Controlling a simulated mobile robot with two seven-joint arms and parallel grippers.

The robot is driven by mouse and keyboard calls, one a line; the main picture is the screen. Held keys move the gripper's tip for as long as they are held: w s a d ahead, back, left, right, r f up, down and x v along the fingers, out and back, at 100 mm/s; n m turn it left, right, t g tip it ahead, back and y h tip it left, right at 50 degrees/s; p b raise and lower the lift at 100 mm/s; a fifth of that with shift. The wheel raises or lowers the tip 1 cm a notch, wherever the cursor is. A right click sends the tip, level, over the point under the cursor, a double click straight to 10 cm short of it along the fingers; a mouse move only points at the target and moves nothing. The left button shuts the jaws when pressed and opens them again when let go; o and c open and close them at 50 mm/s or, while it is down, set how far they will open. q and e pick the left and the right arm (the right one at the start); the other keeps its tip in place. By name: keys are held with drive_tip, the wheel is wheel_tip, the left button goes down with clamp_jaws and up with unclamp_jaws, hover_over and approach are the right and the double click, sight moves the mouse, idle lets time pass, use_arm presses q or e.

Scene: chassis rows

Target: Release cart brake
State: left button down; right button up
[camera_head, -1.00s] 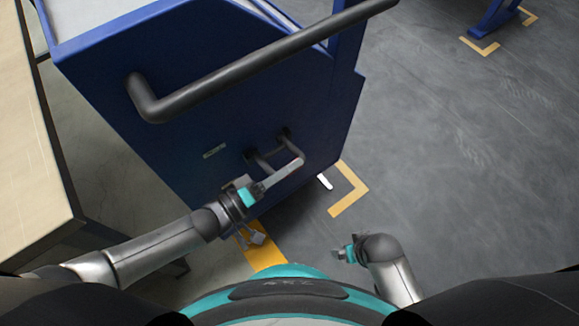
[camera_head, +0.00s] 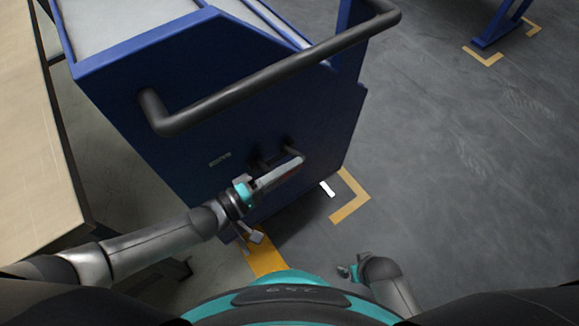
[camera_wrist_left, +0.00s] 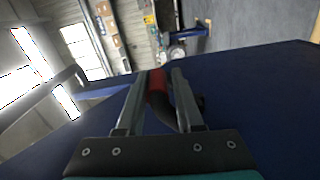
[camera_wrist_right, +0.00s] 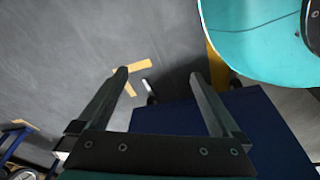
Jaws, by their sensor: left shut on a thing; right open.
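The blue cart (camera_head: 140,120) stands in front of me, its end panel facing me. A brake lever with a red grip (camera_wrist_left: 157,82) and a dark curved bar (camera_wrist_left: 165,108) sticks out from this panel. My left gripper (camera_head: 297,161) is shut on the red grip, which lies between its fingers in the left wrist view. In the head view the fingers hide most of the lever. My right gripper (camera_head: 345,271) is low, near my base, away from the cart's lever. Its fingers (camera_wrist_right: 158,75) are apart with nothing between them in the right wrist view.
The cart's thick dark push handle (camera_head: 265,85) crosses above the lever. A wooden-topped table (camera_head: 35,160) stands close on the left. Yellow corner marks (camera_head: 350,196) lie on the grey floor. The floor to the right is clear up to a blue frame (camera_head: 497,28).

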use_arm(q)
drive_tip(key=shift+w+a+r, duration=0.2)
drive_tip(key=shift+w+r, duration=0.25)
drive_tip(key=c, duration=0.9)
unclamp_jaws()
drive_tip(key=shift+o, duration=1.1)
drive_tip(key=shift+f, duration=0.1)
drive_tip(key=shift+s, duration=0.15)
drive_tip(key=shift+s+a+f, duration=0.1)
drive_tip(key=shift+s+a, duration=0.05)
drive_tip(key=shift+a, duration=0.1)
drive_tip(key=p+v, duration=0.2)
drive_tip(key=v, duration=1.2)
drive_tip(key=shift+s+a, duration=0.25)
use_arm(e)
drive_tip(key=s+d+f, duration=0.2)
drive_tip(key=shift+s+f, duration=0.2)
drive_tip(key=shift+s, duration=0.15)
use_arm(q)
drive_tip(key=shift+f, duration=0.15)
use_arm(e)
drive_tip(key=shift+d, duration=0.15)
